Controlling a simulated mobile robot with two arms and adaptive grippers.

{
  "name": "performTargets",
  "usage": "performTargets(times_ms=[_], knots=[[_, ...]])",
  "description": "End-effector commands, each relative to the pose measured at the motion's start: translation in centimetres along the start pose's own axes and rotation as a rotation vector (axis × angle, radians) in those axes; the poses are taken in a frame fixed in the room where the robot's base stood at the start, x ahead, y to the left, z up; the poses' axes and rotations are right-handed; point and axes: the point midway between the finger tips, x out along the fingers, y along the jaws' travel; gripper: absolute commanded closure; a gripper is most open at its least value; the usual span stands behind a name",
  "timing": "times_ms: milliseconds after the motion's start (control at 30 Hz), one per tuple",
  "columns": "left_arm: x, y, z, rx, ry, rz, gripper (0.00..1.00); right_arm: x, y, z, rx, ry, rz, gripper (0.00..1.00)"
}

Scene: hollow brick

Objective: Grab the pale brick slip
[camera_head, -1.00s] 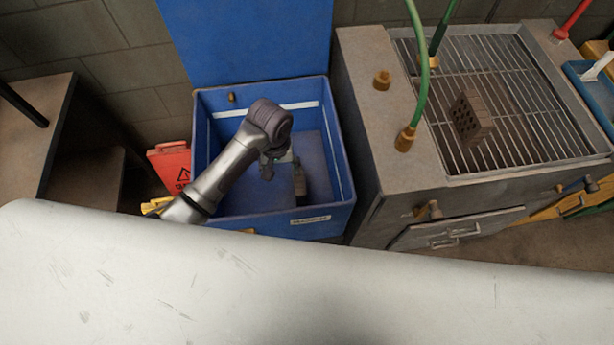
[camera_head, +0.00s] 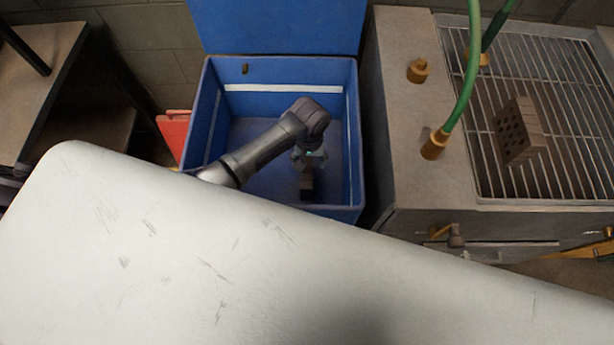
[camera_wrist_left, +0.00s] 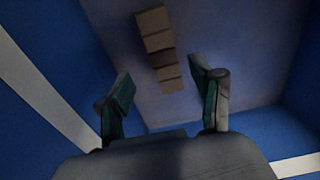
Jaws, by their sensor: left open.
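My left gripper (camera_head: 309,158) reaches down into the open blue bin (camera_head: 361,150). It also shows in the left wrist view (camera_wrist_left: 160,84), with its two teal-padded fingers apart and nothing between them. Beyond the fingertips, a short row of small brown and tan blocks (camera_wrist_left: 153,28) lies on the bin floor. The row's far end looks paler and a middle piece darker; in this dim light I cannot tell for sure which is the pale brick slip. In the head view a dark block (camera_head: 307,188) shows just below the gripper. My right gripper is not in view.
The bin walls stand close around my left arm. A long white scratched surface (camera_head: 200,260) fills the front. To the right is a grey bench with a metal grille (camera_head: 560,100), a hollow brick (camera_head: 519,131) and a green hose (camera_head: 474,70). A red sign (camera_head: 173,133) stands left of the bin.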

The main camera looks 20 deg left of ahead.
Motion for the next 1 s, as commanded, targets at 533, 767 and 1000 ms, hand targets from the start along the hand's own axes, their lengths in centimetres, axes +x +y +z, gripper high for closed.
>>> performTargets(times_ms=[533, 767, 1000], knots=[[6.3, -0.7, 0.2, 0.001, 0.000, 0.000, 0.34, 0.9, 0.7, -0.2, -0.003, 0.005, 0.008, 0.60], [7.0, -0.7, 0.2, 0.002, 0.001, 0.001, 0.34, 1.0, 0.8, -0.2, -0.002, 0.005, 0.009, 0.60], [7.0, -0.7, 0.2, 0.002, 0.001, 0.001, 0.56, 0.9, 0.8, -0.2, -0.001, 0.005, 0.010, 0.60]])
